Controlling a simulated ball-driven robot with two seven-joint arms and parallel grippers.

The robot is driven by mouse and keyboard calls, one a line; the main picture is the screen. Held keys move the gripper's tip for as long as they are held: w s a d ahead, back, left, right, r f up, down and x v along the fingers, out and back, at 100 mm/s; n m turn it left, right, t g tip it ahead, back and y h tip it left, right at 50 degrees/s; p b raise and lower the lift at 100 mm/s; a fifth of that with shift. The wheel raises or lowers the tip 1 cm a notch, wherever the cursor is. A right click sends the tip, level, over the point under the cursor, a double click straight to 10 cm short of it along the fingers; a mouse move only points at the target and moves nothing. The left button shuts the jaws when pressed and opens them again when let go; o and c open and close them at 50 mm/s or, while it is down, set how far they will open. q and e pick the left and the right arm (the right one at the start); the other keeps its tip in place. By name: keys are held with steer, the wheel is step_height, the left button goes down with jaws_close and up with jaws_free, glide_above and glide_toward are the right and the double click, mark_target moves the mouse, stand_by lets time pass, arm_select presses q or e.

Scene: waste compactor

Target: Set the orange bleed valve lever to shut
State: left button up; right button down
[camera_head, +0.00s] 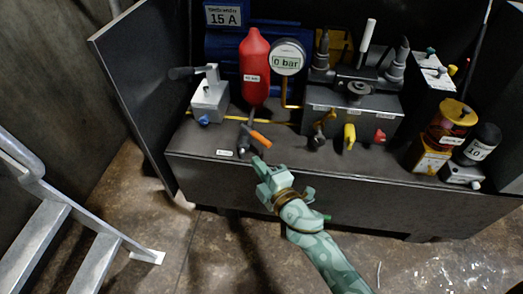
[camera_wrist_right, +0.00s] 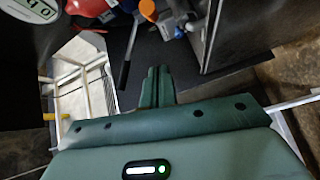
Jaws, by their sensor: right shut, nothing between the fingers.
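The orange bleed valve lever (camera_head: 260,138) sits on a small metal valve below the red cylinder (camera_head: 254,68), near the front edge of the bench top. The lever points to the right and slightly toward the front. My right gripper (camera_head: 260,163) is just in front of and below the lever, apart from it in the head view. Its fingers (camera_wrist_right: 157,84) are pressed together with nothing between them in the wrist view. My left gripper is not in view.
A gauge (camera_head: 288,58) reads 0 bar. A grey block with a black lever (camera_head: 209,103) stands left of the valve. A manifold with black, yellow and red handles (camera_head: 350,115) stands to the right. The bench's front face (camera_head: 340,172) lies behind my arm. Metal steps (camera_head: 50,225) stand left.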

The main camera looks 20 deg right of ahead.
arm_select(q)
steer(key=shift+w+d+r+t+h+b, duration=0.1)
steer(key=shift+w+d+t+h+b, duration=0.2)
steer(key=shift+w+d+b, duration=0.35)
arm_select(e)
steer(key=w+d+f, duration=0.1)
steer(key=w+d, duration=0.2)
steer(key=w, duration=0.2)
steer(key=shift+w+d, duration=0.15)
steer(key=shift+w, duration=0.25)
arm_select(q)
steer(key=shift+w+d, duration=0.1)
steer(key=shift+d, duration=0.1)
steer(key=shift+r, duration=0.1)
arm_select(e)
steer(key=shift+d, duration=0.1)
